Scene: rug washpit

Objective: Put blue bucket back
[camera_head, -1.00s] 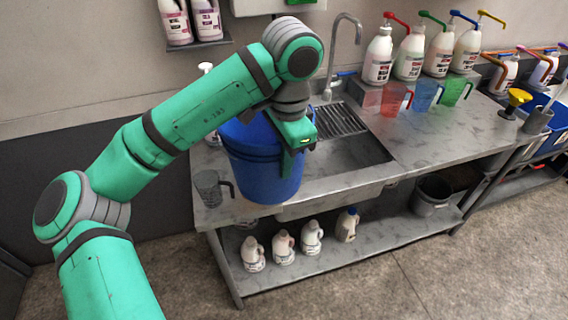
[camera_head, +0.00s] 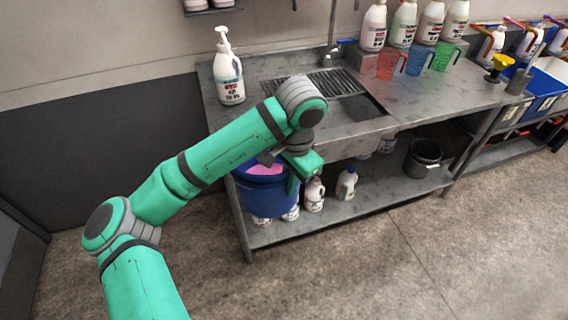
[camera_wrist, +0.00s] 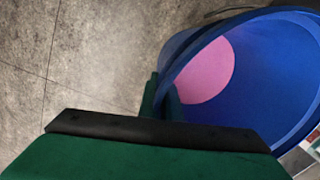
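The blue bucket (camera_head: 265,197) hangs from my gripper (camera_head: 294,180) in front of the sink table's front edge, lower than the tabletop. Something pink (camera_head: 262,168) shows inside it. In the wrist view the blue bucket (camera_wrist: 260,85) fills the right side, with a flat pink patch (camera_wrist: 208,70) inside. My gripper (camera_wrist: 163,100) is shut on the bucket's rim there. The bucket looks roughly upright in the head view. The lower part of the bucket overlaps the bottles on the shelf in the picture.
The metal sink table (camera_head: 430,108) has a lower shelf (camera_head: 375,190) with several white bottles and a dark grey bucket (camera_head: 423,157). A large white pump bottle (camera_head: 228,75) stands at the tabletop's back left. Coloured jugs stand at the back. The floor (camera_head: 400,265) in front is clear.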

